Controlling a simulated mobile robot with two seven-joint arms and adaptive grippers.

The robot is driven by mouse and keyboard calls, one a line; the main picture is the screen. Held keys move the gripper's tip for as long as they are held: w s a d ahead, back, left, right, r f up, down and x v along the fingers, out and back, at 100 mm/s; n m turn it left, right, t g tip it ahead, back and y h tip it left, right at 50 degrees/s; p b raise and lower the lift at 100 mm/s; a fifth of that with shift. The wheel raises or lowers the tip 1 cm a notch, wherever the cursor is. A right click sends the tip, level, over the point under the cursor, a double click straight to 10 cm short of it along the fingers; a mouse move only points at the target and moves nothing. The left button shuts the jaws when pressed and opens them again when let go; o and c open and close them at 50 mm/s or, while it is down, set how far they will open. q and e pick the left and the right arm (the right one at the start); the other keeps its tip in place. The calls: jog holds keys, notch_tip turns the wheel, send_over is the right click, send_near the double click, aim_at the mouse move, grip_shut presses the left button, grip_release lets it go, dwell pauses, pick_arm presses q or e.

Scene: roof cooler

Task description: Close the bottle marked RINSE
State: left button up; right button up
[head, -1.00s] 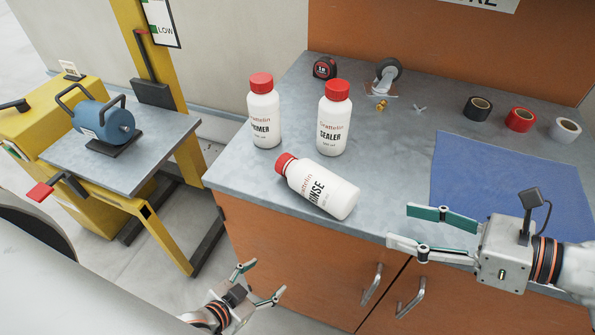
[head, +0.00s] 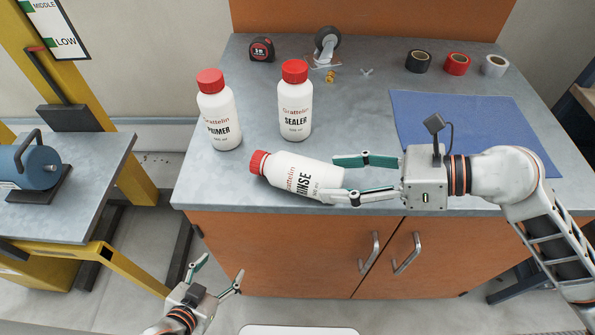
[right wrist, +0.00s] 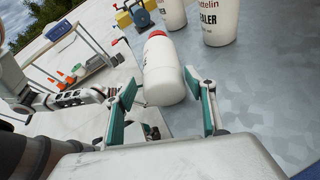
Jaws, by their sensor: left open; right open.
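The white RINSE bottle (head: 292,177) lies on its side near the counter's front edge, its red cap (head: 258,162) pointing left. The cap is on its neck; I cannot tell how tight. My right gripper (head: 340,178) is open at the base end of the bottle, with its fingers pointing left. In the right wrist view the bottle (right wrist: 163,75) lies ahead of and partly between the open fingers (right wrist: 165,85); contact is unclear. My left gripper (head: 218,272) is open and empty, low in front of the cabinet, below the counter top.
The PRIMER bottle (head: 220,120) and SEALER bottle (head: 295,108) stand upright behind the RINSE bottle, both red-capped. A tape measure (head: 261,49), a caster (head: 327,44) and tape rolls (head: 457,63) are at the back. A blue mat (head: 480,125) lies right. A yellow stand (head: 100,255) is at left.

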aim_at(303, 177)
jog(key=shift+x, duration=1.3)
jog(key=shift+a, duration=0.1)
jog(key=shift+x, duration=2.5)
jog(key=shift+w, duration=0.15)
jog(key=c, duration=0.9)
